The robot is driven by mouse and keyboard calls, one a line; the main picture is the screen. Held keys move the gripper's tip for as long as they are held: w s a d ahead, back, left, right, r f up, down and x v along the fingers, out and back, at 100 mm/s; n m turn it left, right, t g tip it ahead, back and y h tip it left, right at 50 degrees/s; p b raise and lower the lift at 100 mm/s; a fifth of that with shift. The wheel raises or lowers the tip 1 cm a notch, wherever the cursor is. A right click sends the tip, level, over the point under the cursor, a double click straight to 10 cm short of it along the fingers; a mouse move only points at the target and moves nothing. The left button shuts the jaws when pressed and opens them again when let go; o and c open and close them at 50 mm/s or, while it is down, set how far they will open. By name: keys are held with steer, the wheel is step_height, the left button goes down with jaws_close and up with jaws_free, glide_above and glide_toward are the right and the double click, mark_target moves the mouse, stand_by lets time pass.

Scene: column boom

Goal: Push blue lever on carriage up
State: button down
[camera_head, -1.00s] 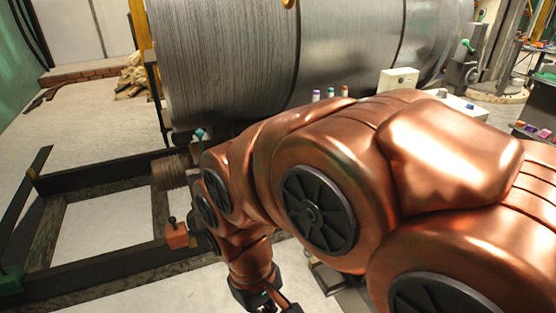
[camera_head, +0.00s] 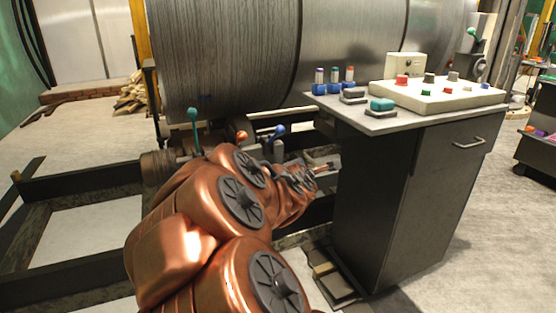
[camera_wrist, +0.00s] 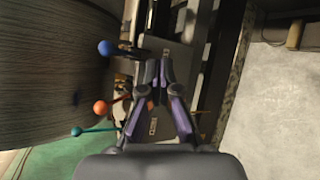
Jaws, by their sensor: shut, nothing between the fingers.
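The blue lever (camera_head: 278,131) shows in the head view just beyond my arm, with its ball knob leaning to the right. In the wrist view its blue knob (camera_wrist: 105,47) is left of and slightly beyond my fingertips, with a gap between. My gripper (camera_wrist: 158,64) is shut and empty over a grey carriage plate (camera_wrist: 176,62). In the head view my gripper (camera_head: 326,168) is right of the blue lever and lower in the picture, near the cabinet. Part of the carriage is hidden behind my arm.
An orange lever (camera_head: 242,136) and an upright teal lever (camera_head: 192,114) stand left of the blue one. A large metal cylinder (camera_head: 230,60) rises behind. A dark cabinet (camera_head: 385,200) with a control panel (camera_head: 440,97) stands close right of my gripper.

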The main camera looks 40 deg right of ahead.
steer(key=w+d+f+n+t+y+b, duration=0.2)
steer(key=w+f+n+t+b, duration=0.3)
steer(key=n, duration=1.1)
steer(key=w+t+b, duration=0.2)
steer(key=b, duration=0.2)
steer(key=shift+t+y, duration=0.3)
steer(key=shift+t, duration=0.1)
steer(key=shift+d, duration=0.1)
